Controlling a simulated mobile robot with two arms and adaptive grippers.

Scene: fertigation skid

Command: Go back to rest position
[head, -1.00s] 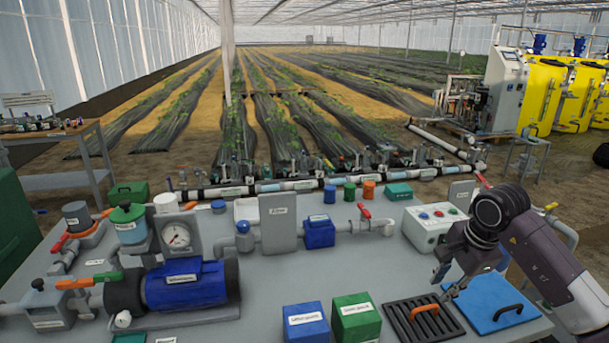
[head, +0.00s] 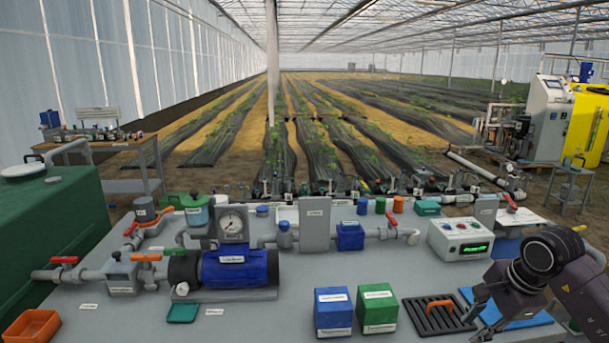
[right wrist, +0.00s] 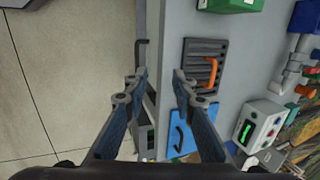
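My right gripper (head: 482,316) is at the lower right in the head view, above the table's front right area. In the right wrist view the same gripper (right wrist: 159,76) has its two fingers spread apart with nothing between them. The gripper partly hides the blue board (head: 535,320) in the head view. My left gripper is out of view.
The grey bench (head: 255,325) carries a blue pump (head: 240,268), pipes with valves, a blue box (head: 333,310), a green box (head: 376,305) and a white control box (head: 459,238) with a lit green display. A green tank (head: 50,230) stands at the left.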

